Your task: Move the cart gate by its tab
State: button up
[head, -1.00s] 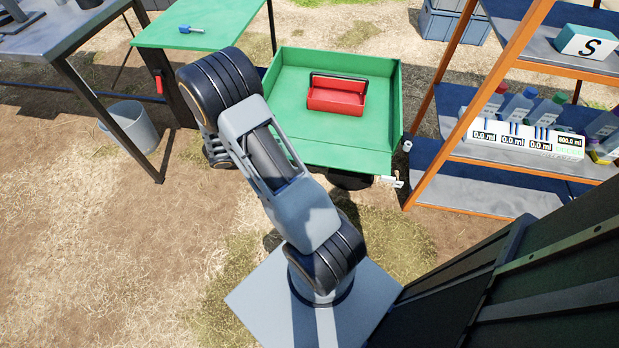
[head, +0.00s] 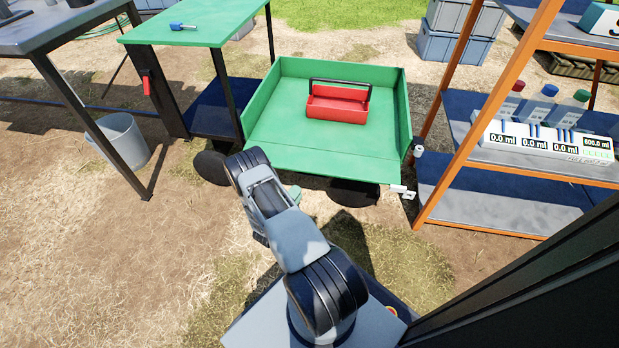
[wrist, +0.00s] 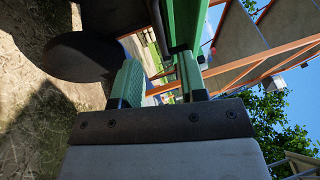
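The green cart (head: 399,104) stands ahead with its near-side gate panel (head: 325,163) facing me. A small whitish tab-like piece (head: 403,191) sits at the panel's right front corner. My gripper (head: 292,192) is mostly hidden behind my arm in the head view, low in front of the cart and left of the tab. In the wrist view my gripper (wrist: 160,88) shows two green-padded fingers apart, with nothing seen between them. A green cart edge (wrist: 185,25) lies just beyond the fingers there. The tab cannot be made out in the wrist view.
A red toolbox (head: 337,107) is in the cart. An orange-framed shelf (head: 455,130) with bottles stands close to the cart's right. A green side table (head: 205,32) and a grey bucket (head: 122,140) are at left. A dark cart wheel (wrist: 80,57) is near my gripper.

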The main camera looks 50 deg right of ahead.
aim_at(310, 175)
jog(key=b+x, duration=0.2)
jog(key=x, duration=0.7)
jog(key=shift+d, duration=0.15)
grip_shut()
dwell(0.3)
